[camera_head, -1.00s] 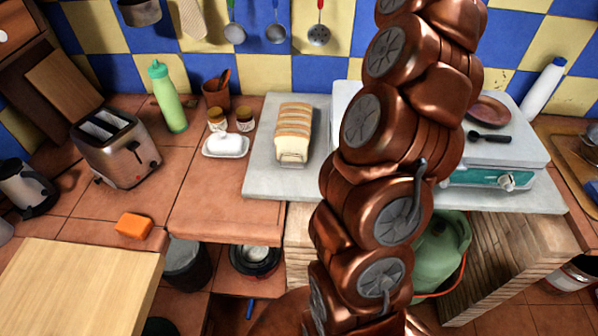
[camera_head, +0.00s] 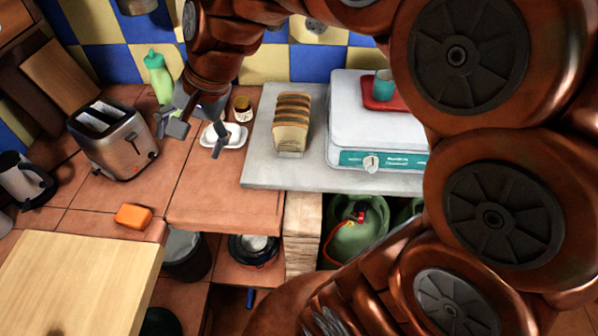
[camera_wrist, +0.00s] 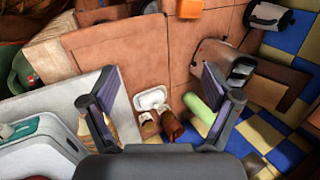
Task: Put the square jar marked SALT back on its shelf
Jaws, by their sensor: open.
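I cannot make out a square jar marked SALT or its shelf. A small brown-lidded jar (camera_head: 242,109) stands on the tiled counter behind the white butter dish (camera_head: 232,137); its label is unreadable. The wrist view shows a jar (camera_wrist: 148,124) beside a brown pot (camera_wrist: 171,128), both beyond the butter dish (camera_wrist: 151,98). My gripper (camera_head: 197,136) is open and empty, above the counter between the toaster and the butter dish. In the wrist view my gripper (camera_wrist: 159,82) has its fingers wide apart, with counter between them.
A toaster (camera_head: 113,140) stands left of my gripper, and a green bottle (camera_head: 158,78) behind it. Sliced bread (camera_head: 291,123) sits on the grey slab to the right, near a white stove (camera_head: 370,130). An orange sponge (camera_head: 133,216) lies at the front. Bare tiles lie ahead of the dish.

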